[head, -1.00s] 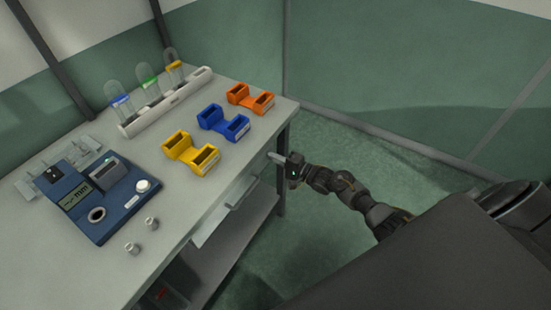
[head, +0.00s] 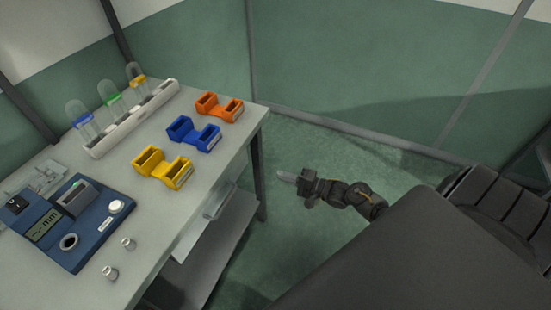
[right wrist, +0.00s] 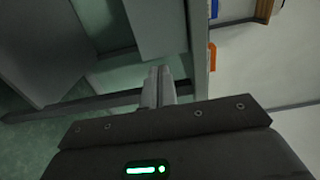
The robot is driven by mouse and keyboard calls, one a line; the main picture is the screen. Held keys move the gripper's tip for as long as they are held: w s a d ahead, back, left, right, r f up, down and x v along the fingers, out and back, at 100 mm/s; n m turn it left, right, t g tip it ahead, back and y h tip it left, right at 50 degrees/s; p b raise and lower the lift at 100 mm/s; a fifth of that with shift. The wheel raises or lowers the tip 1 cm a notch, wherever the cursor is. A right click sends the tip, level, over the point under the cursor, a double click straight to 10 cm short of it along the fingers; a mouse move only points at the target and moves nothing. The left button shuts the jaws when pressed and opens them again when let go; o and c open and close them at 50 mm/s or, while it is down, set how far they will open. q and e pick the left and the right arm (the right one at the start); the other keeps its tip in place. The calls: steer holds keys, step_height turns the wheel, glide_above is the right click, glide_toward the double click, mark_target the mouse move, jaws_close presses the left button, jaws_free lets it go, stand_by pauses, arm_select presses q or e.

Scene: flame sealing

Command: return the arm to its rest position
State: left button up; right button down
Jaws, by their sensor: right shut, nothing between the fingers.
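My right gripper (head: 287,176) shows in the head view to the right of the table (head: 112,195), over the green floor and apart from the table edge. Its fingers point left toward the table and are shut with nothing between them. In the right wrist view the two fingers (right wrist: 158,85) lie together, with the table's side and lower shelf beyond them. My right arm runs from the gripper to the right, partly hidden by my own dark body. My left gripper is not in view.
On the table stand a rack (head: 130,121) with several capped tubes, an orange holder (head: 220,107), a blue holder (head: 193,133), a yellow holder (head: 162,167), a blue device (head: 62,226) and two small metal pieces (head: 110,272). The floor right of the table is clear.

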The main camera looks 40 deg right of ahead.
steer(key=shift+s+d, duration=0.2)
